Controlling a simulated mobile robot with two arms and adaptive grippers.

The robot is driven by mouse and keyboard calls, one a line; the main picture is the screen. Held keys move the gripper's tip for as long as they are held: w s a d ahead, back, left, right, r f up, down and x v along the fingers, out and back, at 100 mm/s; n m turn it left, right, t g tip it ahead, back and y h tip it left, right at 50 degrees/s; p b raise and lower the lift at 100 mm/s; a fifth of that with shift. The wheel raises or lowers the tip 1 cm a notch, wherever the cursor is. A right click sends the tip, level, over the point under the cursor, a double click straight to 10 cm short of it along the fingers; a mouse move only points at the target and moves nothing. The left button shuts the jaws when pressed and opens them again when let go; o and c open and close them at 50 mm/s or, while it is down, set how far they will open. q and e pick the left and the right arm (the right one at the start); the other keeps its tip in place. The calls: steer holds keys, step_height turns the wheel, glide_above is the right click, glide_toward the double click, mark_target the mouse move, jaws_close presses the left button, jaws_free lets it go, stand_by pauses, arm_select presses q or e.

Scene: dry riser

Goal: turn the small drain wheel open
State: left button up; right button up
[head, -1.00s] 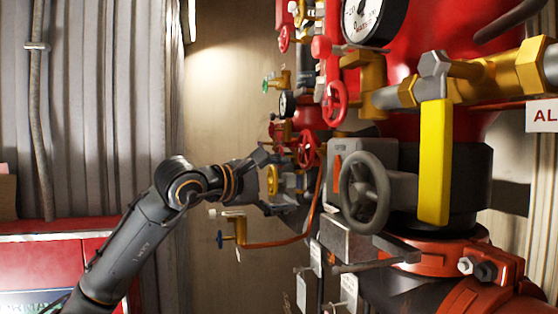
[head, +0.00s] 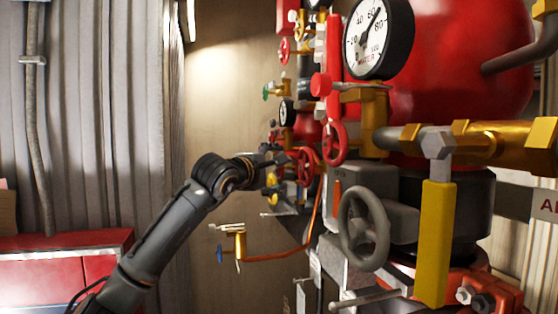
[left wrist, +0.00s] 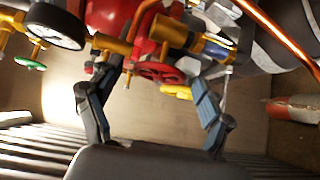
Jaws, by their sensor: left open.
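My left gripper (head: 272,172) reaches in from the left among several small valve wheels; none is labelled as the drain wheel. Its fingers are apart, and in the left wrist view the open jaws (left wrist: 152,82) have nothing held between them. A small red wheel (left wrist: 160,73) shows beyond and between the fingertips, with a yellow handle (left wrist: 177,92) beside it. In the head view a red wheel (head: 305,166) is just right of the gripper, and a yellow wheel (head: 272,190) is partly hidden near the fingers. My right gripper is out of view.
A large grey handwheel (head: 364,228), a yellow lever (head: 434,245) and a gauge (head: 378,38) stand to the right. A copper tube (head: 285,255) curves below the gripper. A red cabinet (head: 60,262) is at left. The space before the back wall is open.

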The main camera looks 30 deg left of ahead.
arm_select(q)
steer(key=shift+w+f, duration=0.1)
steer(key=shift+w, duration=0.7)
steer(key=c, duration=1.2)
steer(key=shift+r+n+g+p, duration=0.3)
steer(key=shift+g+p, duration=0.1)
steer(key=shift+p, duration=0.55)
steer(key=shift+f, duration=0.25)
steer(key=o, duration=1.2)
steer(key=shift+s, duration=0.15)
